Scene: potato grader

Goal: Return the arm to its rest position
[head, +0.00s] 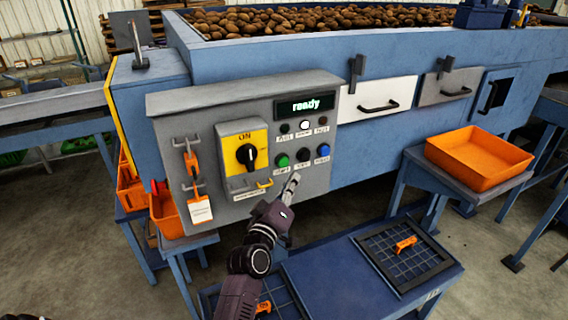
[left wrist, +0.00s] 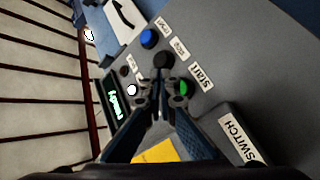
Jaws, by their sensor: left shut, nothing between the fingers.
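My left arm comes up from the bottom of the head view, and its gripper (head: 291,182) is shut and empty. It is just in front of the lower part of the grey control panel (head: 200,105), below the push buttons. In the left wrist view the shut fingertips (left wrist: 162,88) point at the panel, with the black button (left wrist: 163,60) just beyond them and the green start button (left wrist: 184,88) beside them. I cannot tell whether the tips touch the panel. The display (head: 305,105) reads "ready" and a white lamp (head: 305,125) is lit. My right gripper is not in view.
An orange tray (head: 479,158) stands on a blue stand at right. A low blue table (head: 335,285) with grids lies below the arm. Potatoes (head: 320,20) fill the hopper.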

